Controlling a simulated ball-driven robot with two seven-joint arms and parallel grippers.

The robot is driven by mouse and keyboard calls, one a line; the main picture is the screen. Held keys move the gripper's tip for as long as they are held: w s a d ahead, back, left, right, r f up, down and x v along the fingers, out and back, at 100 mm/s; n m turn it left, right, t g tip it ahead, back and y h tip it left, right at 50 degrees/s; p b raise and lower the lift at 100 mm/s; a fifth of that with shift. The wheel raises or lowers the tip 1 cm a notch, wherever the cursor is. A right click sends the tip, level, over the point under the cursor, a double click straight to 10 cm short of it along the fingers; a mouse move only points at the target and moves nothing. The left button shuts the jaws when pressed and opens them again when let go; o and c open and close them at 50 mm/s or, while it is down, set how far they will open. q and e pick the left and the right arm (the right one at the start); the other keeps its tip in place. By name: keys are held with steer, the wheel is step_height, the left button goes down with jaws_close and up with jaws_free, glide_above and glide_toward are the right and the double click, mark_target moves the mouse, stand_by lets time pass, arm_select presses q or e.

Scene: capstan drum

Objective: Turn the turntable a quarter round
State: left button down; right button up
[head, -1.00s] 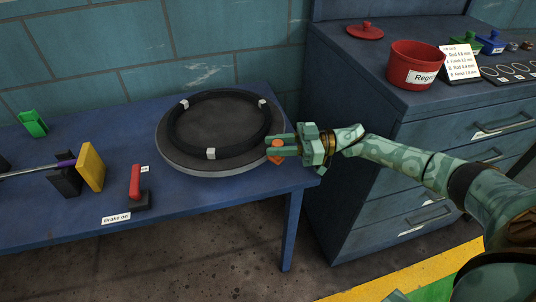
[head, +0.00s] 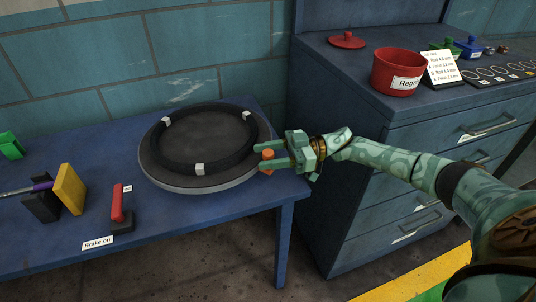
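The turntable is a dark round disc (head: 150,171) with a black ring (head: 224,165) on top that carries white tabs. It sits at the right end of the blue bench. A small orange knob (head: 267,155) stands at its right edge. My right gripper (head: 261,156) reaches in from the right with one finger on the far side of the knob and one on the near side. I cannot tell whether the fingers press on it. A red brake lever (head: 117,203) stands upright by a "Brake on" label (head: 98,242). My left gripper is not in view.
A yellow block (head: 70,189) and a green piece (head: 10,145) are on the bench's left (head: 170,225). A blue drawer cabinet (head: 350,215) stands close on the right, bearing a red pot (head: 398,75), a red lid (head: 347,41) and a card (head: 441,69).

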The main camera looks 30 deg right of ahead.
steer(key=shift+r, duration=0.1)
steer(key=r+p, duration=0.1)
steer(key=r, duration=0.1)
steer(key=r+p, duration=0.1)
steer(key=r, duration=0.1)
steer(key=shift+s+a+r, duration=0.1)
steer(key=shift+s, duration=0.1)
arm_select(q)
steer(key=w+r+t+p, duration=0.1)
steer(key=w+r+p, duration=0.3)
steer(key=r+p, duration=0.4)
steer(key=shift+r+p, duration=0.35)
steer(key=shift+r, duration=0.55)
arm_select(e)
steer(key=s+a+r, duration=0.6)
steer(key=s+r, duration=0.2)
steer(key=s, duration=0.4)
steer(key=shift+a+r, duration=0.25)
